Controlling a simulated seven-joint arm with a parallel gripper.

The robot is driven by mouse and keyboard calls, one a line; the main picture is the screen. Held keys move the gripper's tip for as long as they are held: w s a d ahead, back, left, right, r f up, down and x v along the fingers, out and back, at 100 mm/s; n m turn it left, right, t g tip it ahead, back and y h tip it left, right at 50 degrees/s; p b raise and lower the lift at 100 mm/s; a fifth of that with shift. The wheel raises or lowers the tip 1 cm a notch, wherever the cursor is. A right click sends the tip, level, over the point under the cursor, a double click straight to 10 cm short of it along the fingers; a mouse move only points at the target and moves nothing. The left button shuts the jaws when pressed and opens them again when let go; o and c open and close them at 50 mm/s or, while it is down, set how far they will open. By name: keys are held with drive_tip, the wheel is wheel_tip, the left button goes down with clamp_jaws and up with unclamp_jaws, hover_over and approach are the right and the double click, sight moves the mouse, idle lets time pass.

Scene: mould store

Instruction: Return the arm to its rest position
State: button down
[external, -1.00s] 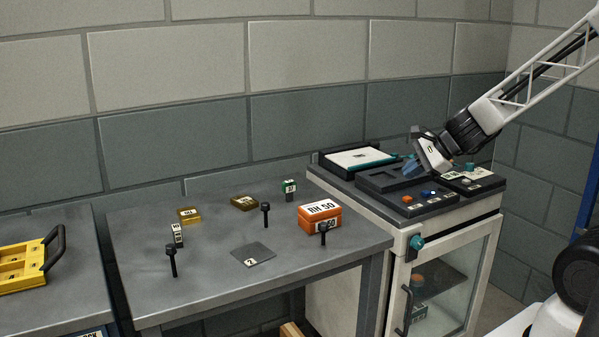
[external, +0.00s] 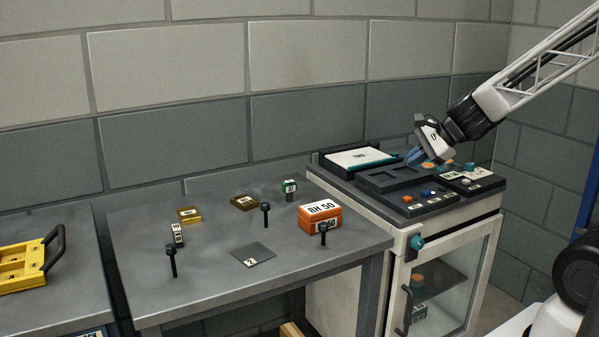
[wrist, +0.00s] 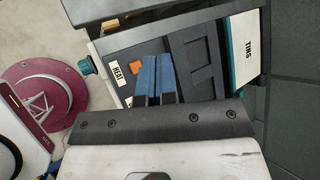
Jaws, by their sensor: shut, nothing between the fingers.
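My gripper (external: 414,157) is above the black trays on top of the cabinet at the right of the external view. Its blue fingers also show in the wrist view (wrist: 155,75), close together with nothing between them. The arm reaches down to it from the upper right. The fingertips appear to be above the black tray with recesses (external: 385,178), apart from it.
The cabinet top also bears a white-and-teal tray (external: 360,158) and a black panel with small coloured pieces (external: 428,194). On the grey table are an orange box (external: 320,217), several black pegs and small labelled blocks. A yellow tray (external: 22,262) is at the far left.

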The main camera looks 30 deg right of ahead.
drive_tip(key=s+d+r+n+g+h, duration=0.2)
drive_tip(key=s+d+r+n, duration=0.3)
drive_tip(key=s+n, duration=0.3)
drive_tip(key=s+d+r+n+g+h, duration=0.2)
drive_tip(key=s+d+r+n+h, duration=0.2)
drive_tip(key=s+n, duration=0.5)
wheel_tip(320, 180, up, 2)
drive_tip(key=shift+d+n, duration=0.3)
drive_tip(key=shift+d, duration=0.75)
